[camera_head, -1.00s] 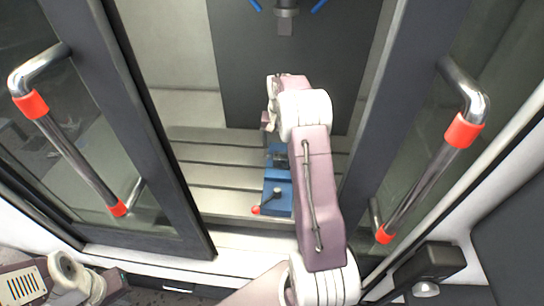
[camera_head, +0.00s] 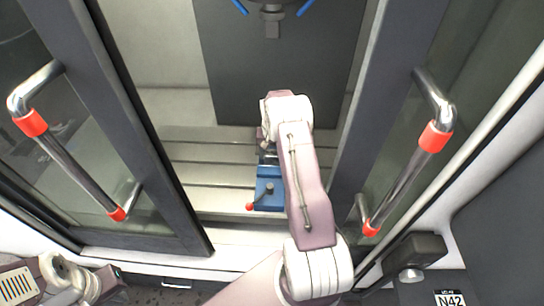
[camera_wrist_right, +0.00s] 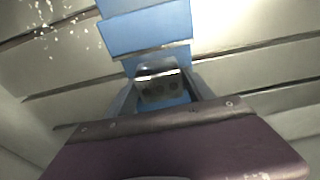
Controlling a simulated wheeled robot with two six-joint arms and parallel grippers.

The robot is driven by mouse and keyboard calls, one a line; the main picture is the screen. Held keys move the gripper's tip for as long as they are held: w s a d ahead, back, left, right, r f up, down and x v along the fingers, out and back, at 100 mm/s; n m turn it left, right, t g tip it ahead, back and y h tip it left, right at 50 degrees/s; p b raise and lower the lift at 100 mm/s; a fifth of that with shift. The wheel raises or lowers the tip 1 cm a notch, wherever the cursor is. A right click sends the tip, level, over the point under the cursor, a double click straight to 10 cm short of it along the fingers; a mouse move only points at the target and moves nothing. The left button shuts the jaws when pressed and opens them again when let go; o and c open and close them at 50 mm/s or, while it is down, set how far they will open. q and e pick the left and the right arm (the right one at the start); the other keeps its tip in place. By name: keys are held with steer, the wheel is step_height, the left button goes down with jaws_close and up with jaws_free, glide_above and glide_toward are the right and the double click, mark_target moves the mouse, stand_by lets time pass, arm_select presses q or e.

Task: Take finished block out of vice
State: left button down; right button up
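The blue vice (camera_head: 268,190) with a red-knobbed handle sits on the slotted machine bed, partly behind my right arm. In the right wrist view the vice (camera_wrist_right: 146,30) lies ahead. A grey metal block (camera_wrist_right: 160,88) with dark round holes shows at its near side. My right gripper (camera_wrist_right: 162,98) has its two dark fingers spread, one on each side of the block; I cannot tell whether they touch it. In the head view my right arm hides these fingers. My left gripper (camera_head: 108,286) is at the lower left, outside the machine, its fingers unclear.
Two door frames stand either side of the opening, with red-and-chrome handles at left (camera_head: 70,165) and right (camera_head: 405,180). A spindle (camera_head: 272,22) with blue nozzles hangs above the bed. The slotted bed (camera_head: 205,175) is clear left of the vice.

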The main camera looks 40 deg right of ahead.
mark_target(272, 152)
jaws_close()
steer(key=shift+w+r, duration=0.1)
steer(key=shift+r, duration=0.35)
step_height(272, 152, up, 9)
steer(key=shift+f+b, duration=0.2)
steer(key=shift+b, duration=1)
steer(key=shift+r, duration=0.3)
